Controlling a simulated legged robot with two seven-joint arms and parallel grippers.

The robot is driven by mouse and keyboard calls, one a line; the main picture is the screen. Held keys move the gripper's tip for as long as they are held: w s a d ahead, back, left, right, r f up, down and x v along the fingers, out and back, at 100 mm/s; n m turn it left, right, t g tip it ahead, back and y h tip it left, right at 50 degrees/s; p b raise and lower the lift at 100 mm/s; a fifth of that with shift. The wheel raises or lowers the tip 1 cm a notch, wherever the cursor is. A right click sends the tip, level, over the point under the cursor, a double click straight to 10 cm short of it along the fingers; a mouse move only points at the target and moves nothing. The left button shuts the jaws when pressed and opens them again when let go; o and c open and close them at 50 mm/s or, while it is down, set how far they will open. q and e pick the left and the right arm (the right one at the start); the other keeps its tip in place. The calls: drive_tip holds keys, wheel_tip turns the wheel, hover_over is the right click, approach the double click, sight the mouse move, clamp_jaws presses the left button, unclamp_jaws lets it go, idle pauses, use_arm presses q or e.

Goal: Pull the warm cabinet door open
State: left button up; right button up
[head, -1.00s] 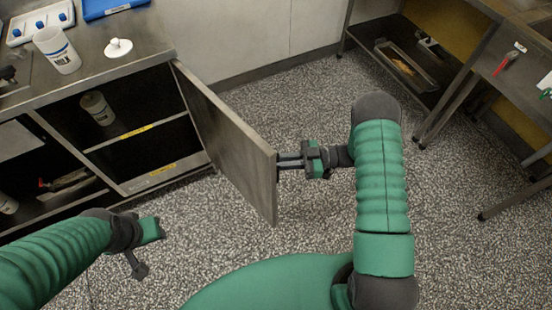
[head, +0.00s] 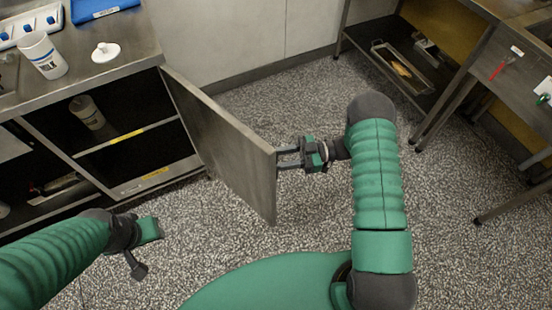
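The warm cabinet door (head: 225,150) is a grey metal panel. It stands swung well out from the cabinet (head: 150,180), with its inner face towards me. My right gripper (head: 282,157) is at the door's free edge, on the outer side. Its two fingers show with a gap between them, so it looks open. The fingertips meet the door edge in the picture, and any handle there is hidden behind the panel. My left gripper (head: 148,248) is open and empty, low in front of the cabinet.
The cabinet's dark inside holds a pale container (head: 87,112) on a shelf. A white cup (head: 43,55) and a white lid (head: 104,51) are on the counter. A metal table (head: 478,80) stands at the right. Speckled floor (head: 300,220) is clear around the door.

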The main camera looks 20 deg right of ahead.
idle(0.3)
drive_tip(key=s+d, duration=0.3)
drive_tip(key=d, duration=1.3)
drive_tip(key=shift+s+d, duration=0.15)
drive_tip(key=shift+d, duration=0.15)
